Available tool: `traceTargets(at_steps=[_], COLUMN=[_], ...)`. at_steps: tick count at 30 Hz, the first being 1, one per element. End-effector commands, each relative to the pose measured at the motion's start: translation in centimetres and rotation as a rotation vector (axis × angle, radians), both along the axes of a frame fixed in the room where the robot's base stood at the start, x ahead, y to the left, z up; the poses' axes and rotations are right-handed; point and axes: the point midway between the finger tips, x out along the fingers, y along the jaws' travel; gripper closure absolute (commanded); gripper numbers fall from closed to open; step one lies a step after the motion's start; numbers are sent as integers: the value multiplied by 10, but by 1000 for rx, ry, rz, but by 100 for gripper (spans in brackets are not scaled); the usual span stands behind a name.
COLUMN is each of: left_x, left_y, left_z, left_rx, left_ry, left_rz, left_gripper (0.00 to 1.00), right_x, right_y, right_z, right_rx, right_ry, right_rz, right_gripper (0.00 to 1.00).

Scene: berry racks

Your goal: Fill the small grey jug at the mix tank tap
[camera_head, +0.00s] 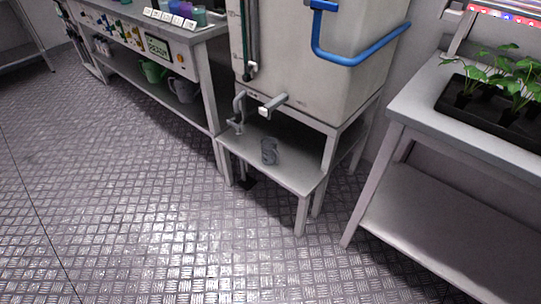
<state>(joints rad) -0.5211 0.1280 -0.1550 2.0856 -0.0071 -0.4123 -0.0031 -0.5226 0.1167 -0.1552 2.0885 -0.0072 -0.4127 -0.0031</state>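A white mix tank (300,50) stands on a grey metal stand in the upper middle. A tap with a grey spout and a pale square end (272,104) sticks out low on its front. A curved grey pipe (238,108) hangs just left of it. A small grey jug (269,151) stands upright on the stand's low shelf (295,172), below the tank and near the tap. I cannot see inside the jug. A larger grey jug (184,90) is on the lower shelf of the left bench. Neither of my grippers is in view.
The left bench (205,36) also holds a green jug (153,71) below and coloured containers on top. A blue pipe (350,58) runs around the tank. A right table (425,120) carries a black plant tray (480,117). The tread-plate floor in front is clear.

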Motion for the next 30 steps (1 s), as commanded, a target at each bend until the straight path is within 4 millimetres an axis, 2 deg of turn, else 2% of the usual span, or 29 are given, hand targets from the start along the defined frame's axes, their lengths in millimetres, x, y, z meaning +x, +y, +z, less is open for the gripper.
traceTargets(at_steps=[5,14,30], left_x=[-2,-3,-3], left_y=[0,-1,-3], left_z=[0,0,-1], left_rx=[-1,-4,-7], left_ry=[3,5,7], left_rz=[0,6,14], left_gripper=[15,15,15], right_x=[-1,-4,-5], right_y=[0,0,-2], right_z=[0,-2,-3], right_rx=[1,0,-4], right_ry=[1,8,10], right_rz=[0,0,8], right_gripper=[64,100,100])
